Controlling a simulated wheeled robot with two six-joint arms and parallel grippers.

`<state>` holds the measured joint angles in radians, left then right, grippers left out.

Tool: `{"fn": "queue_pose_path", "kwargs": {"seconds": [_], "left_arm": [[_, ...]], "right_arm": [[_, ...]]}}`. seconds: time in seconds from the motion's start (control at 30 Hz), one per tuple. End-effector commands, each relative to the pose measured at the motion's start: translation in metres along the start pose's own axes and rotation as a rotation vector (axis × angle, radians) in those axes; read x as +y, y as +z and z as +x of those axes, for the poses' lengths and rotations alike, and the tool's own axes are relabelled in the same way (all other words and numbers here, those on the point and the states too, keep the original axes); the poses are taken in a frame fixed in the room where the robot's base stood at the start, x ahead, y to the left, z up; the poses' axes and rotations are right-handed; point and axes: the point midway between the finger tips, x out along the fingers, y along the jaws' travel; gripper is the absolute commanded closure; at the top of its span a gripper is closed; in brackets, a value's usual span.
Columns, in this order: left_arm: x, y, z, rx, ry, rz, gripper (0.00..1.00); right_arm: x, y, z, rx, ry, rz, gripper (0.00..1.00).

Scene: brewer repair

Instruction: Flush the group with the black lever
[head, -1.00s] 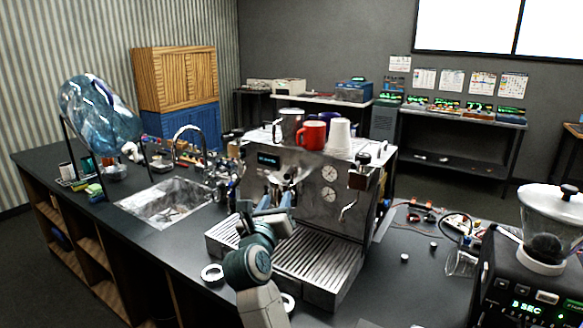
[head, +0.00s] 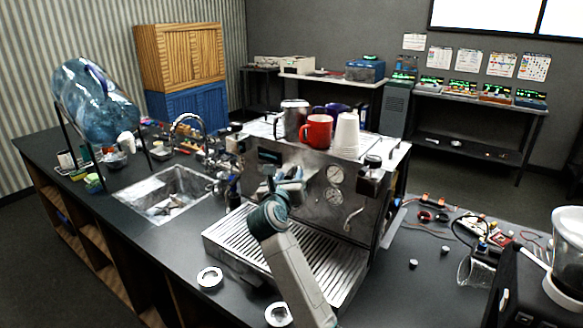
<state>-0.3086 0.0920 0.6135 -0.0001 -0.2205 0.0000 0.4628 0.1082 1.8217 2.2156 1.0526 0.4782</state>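The silver espresso machine (head: 325,175) stands on the dark counter, with a slatted drip tray (head: 325,262) in front. My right arm reaches up over the tray, and its gripper (head: 287,181) is at the upper left of the machine's front, by the group. The gripper and wrist cover most of the group, and I cannot make out a black lever there. Whether the fingers are open, shut or touching anything is too small to tell. A black-topped fitting (head: 372,164) sits at the machine's right front corner, apart from the gripper. My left gripper is not in view.
A red mug (head: 317,131), stacked white cups (head: 346,132) and a metal pitcher (head: 292,119) stand on the machine. A sink (head: 165,195) is left. Two white rings (head: 209,278) (head: 278,315) lie before the tray. A grinder (head: 565,255) stands right.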

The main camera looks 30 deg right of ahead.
Motion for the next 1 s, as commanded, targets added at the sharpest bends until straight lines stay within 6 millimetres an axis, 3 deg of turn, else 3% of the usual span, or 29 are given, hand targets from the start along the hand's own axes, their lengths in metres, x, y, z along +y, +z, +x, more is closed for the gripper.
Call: {"fn": "queue_pose_path", "kwargs": {"seconds": [0.23, 0.5, 0.53, 0.73, 1.0], "left_arm": [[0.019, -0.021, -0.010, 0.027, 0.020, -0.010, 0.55], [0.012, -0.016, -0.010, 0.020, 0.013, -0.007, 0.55], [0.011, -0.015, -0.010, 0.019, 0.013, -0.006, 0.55], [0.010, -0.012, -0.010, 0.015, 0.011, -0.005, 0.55], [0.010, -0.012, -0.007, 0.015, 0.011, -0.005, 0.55]], "right_arm": [[0.000, 0.001, 0.022, -0.001, 0.000, -0.001, 0.61], [0.000, 0.000, 0.024, -0.001, 0.000, 0.001, 0.61], [0.000, 0.000, 0.024, -0.001, 0.000, 0.001, 0.63], [0.000, 0.000, 0.024, -0.001, 0.001, 0.001, 1.00], [0.002, -0.001, 0.024, 0.002, -0.006, 0.002, 1.00]]}}
